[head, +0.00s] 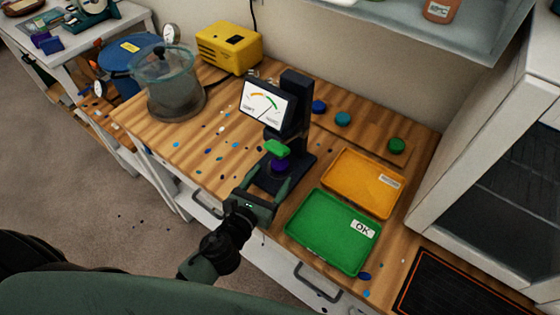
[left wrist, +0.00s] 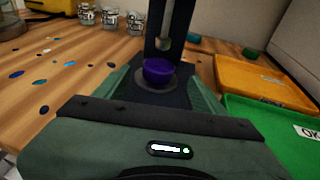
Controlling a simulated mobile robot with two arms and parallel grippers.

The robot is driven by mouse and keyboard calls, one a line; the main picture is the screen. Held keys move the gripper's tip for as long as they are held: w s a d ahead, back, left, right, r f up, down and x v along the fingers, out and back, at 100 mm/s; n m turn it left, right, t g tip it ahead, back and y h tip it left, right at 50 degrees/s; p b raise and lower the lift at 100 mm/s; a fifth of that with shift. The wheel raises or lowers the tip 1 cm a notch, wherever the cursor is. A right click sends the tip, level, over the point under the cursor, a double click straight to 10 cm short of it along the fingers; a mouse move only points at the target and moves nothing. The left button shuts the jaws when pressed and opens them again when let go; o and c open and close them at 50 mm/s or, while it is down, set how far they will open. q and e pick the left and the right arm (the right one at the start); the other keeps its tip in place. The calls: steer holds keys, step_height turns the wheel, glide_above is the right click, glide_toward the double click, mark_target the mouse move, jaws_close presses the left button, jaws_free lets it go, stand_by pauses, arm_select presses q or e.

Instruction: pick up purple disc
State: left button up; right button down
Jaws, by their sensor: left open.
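The purple disc (head: 280,166) sits on the base of a black tester (head: 294,110) with a dial face, below a green knob (head: 277,149). In the left wrist view the purple disc (left wrist: 158,72) rests on a round plate under a grey probe tip (left wrist: 164,44). My left gripper (head: 266,184) is open and reaches in from the front, low at the tester base. In the left wrist view its green fingers (left wrist: 162,90) stand apart, one to each side of the disc, with gaps between. My right gripper is not in view.
A green tray (head: 315,240) marked OK and an orange tray (head: 345,195) lie right of the tester. Blue (head: 319,106), teal (head: 343,118) and green (head: 396,145) discs sit behind. A clear pot (head: 170,90) and yellow box (head: 230,48) stand left. Coloured spots mark the bench.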

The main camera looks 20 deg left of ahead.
mark_target(276, 169)
arm_select(q)
steer(key=p+x, duration=0.1)
steer(key=x, duration=0.3)
steer(key=shift+w+a+r, duration=0.1)
steer(key=shift+w+r, duration=0.05)
steer(key=shift+w, duration=0.3)
steer(key=shift+s, duration=0.1)
steer(key=shift+c, duration=0.3)
steer(key=c, duration=1.4)
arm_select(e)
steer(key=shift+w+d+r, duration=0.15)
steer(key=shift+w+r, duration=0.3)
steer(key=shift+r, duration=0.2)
